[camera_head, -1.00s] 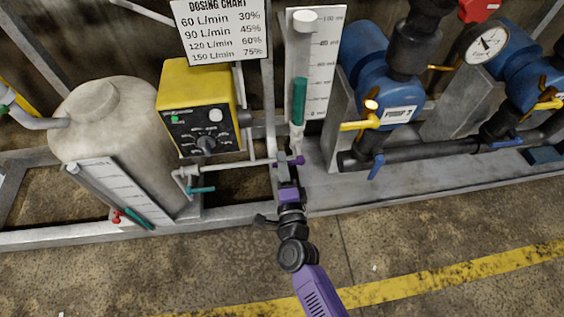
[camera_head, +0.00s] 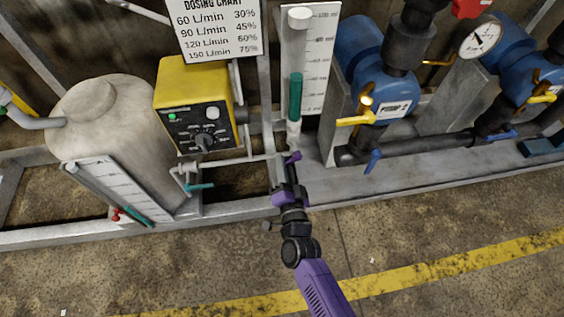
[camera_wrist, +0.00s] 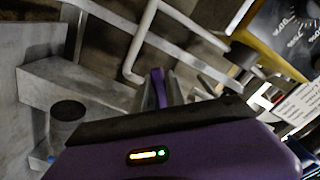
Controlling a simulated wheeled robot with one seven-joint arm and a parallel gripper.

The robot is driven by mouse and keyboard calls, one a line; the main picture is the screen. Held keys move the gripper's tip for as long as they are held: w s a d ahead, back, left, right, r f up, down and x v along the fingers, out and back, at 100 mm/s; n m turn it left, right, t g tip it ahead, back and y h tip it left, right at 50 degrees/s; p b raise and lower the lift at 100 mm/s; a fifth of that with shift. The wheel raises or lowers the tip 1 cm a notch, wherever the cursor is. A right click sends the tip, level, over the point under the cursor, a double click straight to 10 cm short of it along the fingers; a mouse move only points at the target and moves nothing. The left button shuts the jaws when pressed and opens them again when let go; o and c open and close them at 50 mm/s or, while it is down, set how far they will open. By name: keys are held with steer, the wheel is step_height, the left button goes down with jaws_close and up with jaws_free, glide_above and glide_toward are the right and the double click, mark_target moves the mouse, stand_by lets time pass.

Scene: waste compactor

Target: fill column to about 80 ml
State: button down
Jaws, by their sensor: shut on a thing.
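The clear column (camera_head: 295,98) stands upright in front of a white scale board (camera_head: 319,55), with green liquid in its lower part. The valve body is mostly hidden behind the fingers.
A yellow dosing box (camera_head: 196,85) and a teal-handled valve (camera_head: 199,187) are left of the column. The blue pump (camera_head: 365,65) with a yellow lever (camera_head: 356,120) is close on the right. A metal frame rail (camera_head: 235,208) runs below. The floor in front is clear.

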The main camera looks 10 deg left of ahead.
steer(key=shift+d+f+n, duration=0.15)
steer(key=shift+f+n, duration=0.1)
steer(key=shift+n, duration=0.15)
steer(key=c, duration=1.4)
jaws_free()
steer(key=p+v, duration=0.1)
steer(key=v, duration=0.6)
steer(key=shift+s+d+r+p, duration=0.1)
steer(key=shift+s+p, duration=0.25)
steer(key=shift+s, duration=0.05)
